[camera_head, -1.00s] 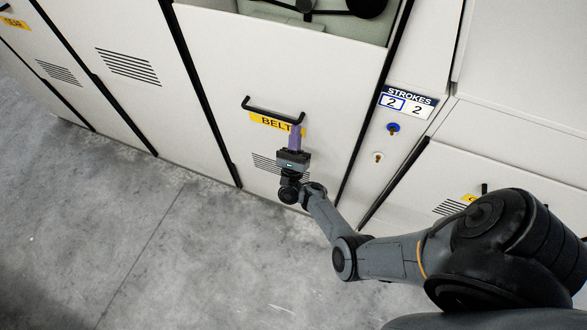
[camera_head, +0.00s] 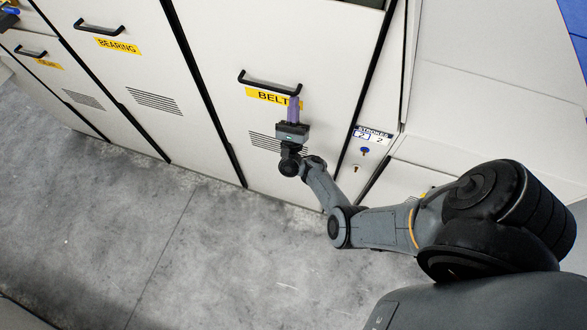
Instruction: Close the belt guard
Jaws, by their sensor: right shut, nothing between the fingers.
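The belt guard (camera_head: 225,60) is a tall cream panel with a yellow BELT label (camera_head: 262,96), a black bar handle (camera_head: 262,83) and vent slots (camera_head: 262,141). A thin dark strip shows above its top edge at the picture's top; the panel's upper end is barely in view. My right gripper (camera_head: 294,101) has purple fingers, which are shut and empty. They point up at the right end of the handle and cover the end of the label. I cannot tell whether they touch the bar. My left gripper is not in view.
A panel with a BEARING label (camera_head: 118,45) and its own handle stands to the left. A narrow post with a STROKES plate (camera_head: 372,136) and a blue knob (camera_head: 365,151) is to the right. The grey concrete floor (camera_head: 110,230) is clear.

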